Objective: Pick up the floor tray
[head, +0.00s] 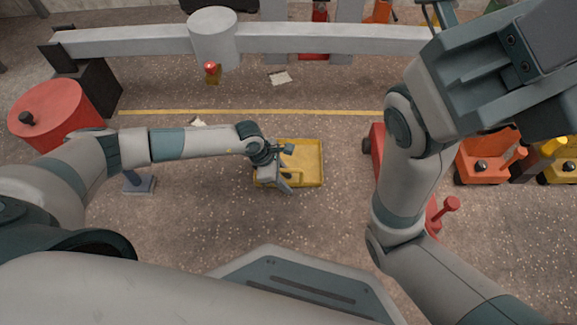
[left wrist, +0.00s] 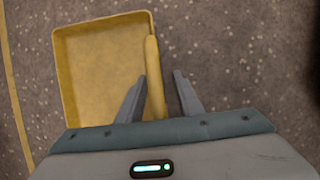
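A shallow yellow floor tray (head: 308,163) lies on the floor in the middle of the head view. My left gripper (head: 288,168) is over the tray's left part and hides some of it. In the left wrist view the tray (left wrist: 95,65) shows at the upper left, with a raised yellow bar like a handle (left wrist: 153,75) along its right side. My left gripper (left wrist: 160,88) is open there, with one finger on each side of the bar; contact cannot be told. My right gripper (head: 500,60) is large at the upper right of the head view, away from the tray; its fingers cannot be made out.
A red drum (head: 55,112) stands at the left. A grey beam on a post (head: 215,40) crosses the back. Orange (head: 485,160) and yellow (head: 565,160) carts stand at the right, and a red object (head: 376,150) is just right of the tray. Floor in front is clear.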

